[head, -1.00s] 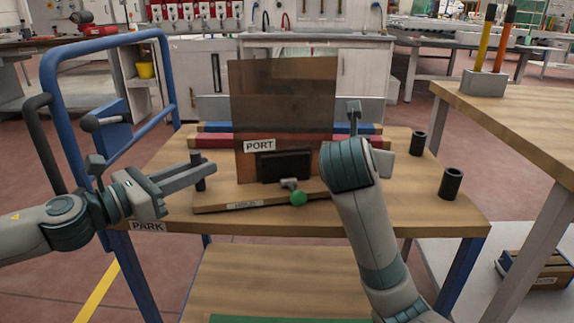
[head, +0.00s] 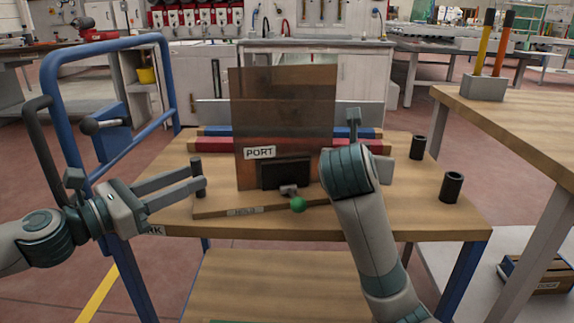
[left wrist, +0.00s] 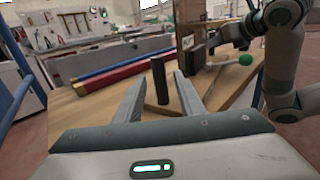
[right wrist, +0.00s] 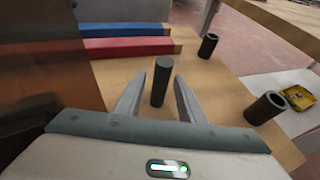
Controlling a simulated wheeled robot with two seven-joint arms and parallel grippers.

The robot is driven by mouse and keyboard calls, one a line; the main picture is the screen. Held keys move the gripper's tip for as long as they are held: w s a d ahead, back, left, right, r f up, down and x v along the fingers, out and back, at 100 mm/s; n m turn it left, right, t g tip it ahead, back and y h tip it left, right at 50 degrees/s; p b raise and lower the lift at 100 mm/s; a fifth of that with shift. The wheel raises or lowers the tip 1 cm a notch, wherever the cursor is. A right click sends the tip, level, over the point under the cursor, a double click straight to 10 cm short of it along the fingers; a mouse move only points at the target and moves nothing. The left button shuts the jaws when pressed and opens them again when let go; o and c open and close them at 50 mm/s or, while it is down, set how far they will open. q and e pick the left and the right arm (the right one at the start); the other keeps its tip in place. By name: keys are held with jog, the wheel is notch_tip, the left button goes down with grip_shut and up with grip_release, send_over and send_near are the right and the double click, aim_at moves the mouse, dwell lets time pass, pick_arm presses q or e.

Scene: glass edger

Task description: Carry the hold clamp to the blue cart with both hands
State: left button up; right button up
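The hold clamp is a wooden board (head: 222,209) labelled HOLD, with a black clamp block (head: 285,173), a green knob (head: 298,205) and a brown upright plate (head: 285,110) labelled PORT. It appears to lie flat on the wooden top of the blue cart (head: 420,222). My left gripper (head: 203,184) is open, its fingers either side of the dark left post (left wrist: 159,82). My right gripper (right wrist: 156,78) is open, its fingertips either side of another dark post (right wrist: 162,82).
Red (head: 212,145) and blue (head: 220,130) bars lie behind the board. Two black cups (head: 417,146) (head: 452,186) stand at the cart's right side. The cart's blue handle frame (head: 50,90) rises at left. A wooden bench (head: 520,115) is at right.

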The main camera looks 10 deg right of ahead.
pick_arm(q)
jog(key=v, duration=0.9)
pick_arm(e)
jog(key=shift+r, duration=0.1)
